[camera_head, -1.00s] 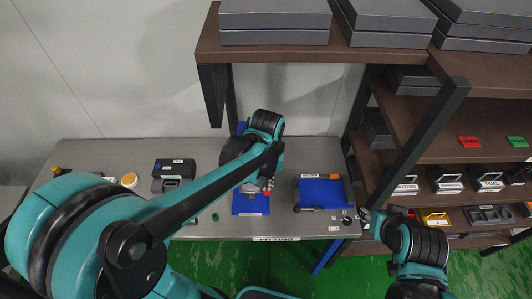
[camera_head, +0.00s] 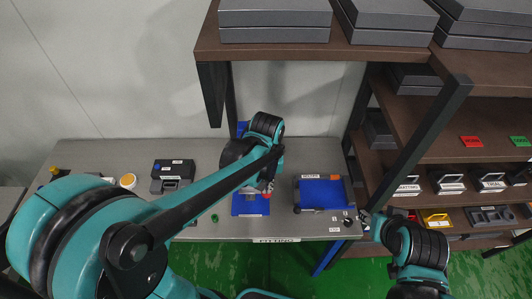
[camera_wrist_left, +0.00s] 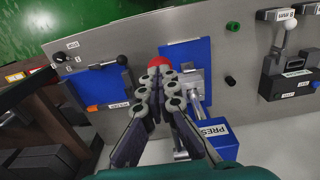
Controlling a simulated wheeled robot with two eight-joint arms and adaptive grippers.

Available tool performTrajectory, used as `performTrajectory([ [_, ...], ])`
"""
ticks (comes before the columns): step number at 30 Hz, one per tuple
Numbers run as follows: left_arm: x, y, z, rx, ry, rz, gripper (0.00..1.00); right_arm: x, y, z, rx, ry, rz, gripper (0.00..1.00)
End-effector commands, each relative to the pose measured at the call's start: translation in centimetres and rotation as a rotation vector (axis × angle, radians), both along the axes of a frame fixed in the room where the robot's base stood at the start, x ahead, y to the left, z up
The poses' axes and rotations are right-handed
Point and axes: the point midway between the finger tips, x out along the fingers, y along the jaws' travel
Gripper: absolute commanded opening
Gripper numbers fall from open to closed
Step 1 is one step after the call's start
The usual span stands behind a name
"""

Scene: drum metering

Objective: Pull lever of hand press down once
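The hand press has a blue body labelled PRESS (camera_wrist_left: 222,148) in the left wrist view, with a grey metal column beside my fingers. Its blue base (camera_head: 243,207) shows in the head view, where my left arm hides much of the press. The lever's red knob (camera_wrist_left: 159,63) lies just beyond my left fingertips, partly covered by them. My left gripper (camera_wrist_left: 160,77) has its fingers close together and looks shut at the knob; I cannot tell whether it grips it. In the head view the left gripper (camera_head: 267,186) is above the base. My right gripper (camera_head: 364,215) is small, at the table's right edge.
The grey table (camera_head: 225,228) also holds a blue-plated fixture (camera_head: 322,193) right of the press, a dark device (camera_head: 172,172) to the left and a small green part (camera_head: 214,218). A brown shelf (camera_head: 290,52) overhangs behind. Shelving with bins stands at right.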

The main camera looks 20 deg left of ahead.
Motion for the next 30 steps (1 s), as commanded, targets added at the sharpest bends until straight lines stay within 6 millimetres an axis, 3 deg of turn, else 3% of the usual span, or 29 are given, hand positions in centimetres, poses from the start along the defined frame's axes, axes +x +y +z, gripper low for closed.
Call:
performTrajectory([
  [30, 0.1, 0.0, -1.4, 0.000, 0.000, 0.000, 0.00, 0.0, 0.0, -1.2, 0.000, 0.000, 0.000, 0.40],
])
